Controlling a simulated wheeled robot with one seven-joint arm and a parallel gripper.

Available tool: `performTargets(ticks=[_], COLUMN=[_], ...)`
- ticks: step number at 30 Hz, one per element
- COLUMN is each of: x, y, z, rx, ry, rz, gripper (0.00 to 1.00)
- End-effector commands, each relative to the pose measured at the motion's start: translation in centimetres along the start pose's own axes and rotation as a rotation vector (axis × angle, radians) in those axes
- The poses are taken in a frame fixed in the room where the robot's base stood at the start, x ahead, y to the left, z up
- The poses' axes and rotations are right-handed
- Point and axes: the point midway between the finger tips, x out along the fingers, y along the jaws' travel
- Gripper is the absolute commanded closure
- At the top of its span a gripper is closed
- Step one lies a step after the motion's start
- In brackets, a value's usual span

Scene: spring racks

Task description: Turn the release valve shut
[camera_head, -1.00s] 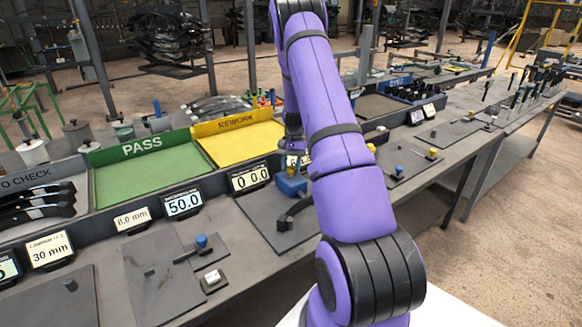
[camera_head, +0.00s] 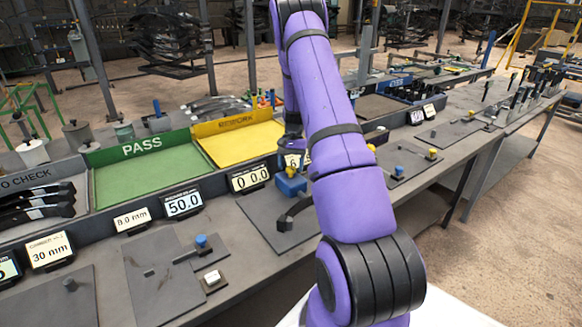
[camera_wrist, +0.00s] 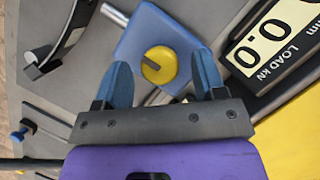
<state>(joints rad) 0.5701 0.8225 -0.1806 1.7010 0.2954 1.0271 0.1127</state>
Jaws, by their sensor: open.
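The release valve appears to be a round yellow knob (camera_wrist: 158,65) with a dark slot, set on a blue block (camera_wrist: 178,32) in the wrist view. My gripper (camera_wrist: 161,61) is open. Its two blue fingers lie on either side of the knob in the wrist view, with visible gaps and nothing held. Whether the tips are at knob height cannot be told. My arm hides much of this area in the head view.
A load display (camera_wrist: 275,40) stands right of the block, and a dark curved part (camera_wrist: 62,48) lies to its left. A green PASS tray (camera_head: 150,178) and a yellow REWORK tray (camera_head: 240,143) are behind. A blue-knobbed fixture (camera_head: 201,241) stands left on the bench.

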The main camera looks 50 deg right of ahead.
Motion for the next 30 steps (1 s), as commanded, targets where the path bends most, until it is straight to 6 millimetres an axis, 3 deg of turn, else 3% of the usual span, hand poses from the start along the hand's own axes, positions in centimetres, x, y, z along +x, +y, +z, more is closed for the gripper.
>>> performTargets(ticks=[15,21,30], x=[-8.6,-10.1,-10.2], y=[0.0,0.0,0.0], z=[0.0,0.0,0.0], rx=[0.001,0.0,0.001], ry=[0.002,0.001,0.001], rz=[-0.001,0.0,0.0], gripper=[0.36,0.36,0.36])
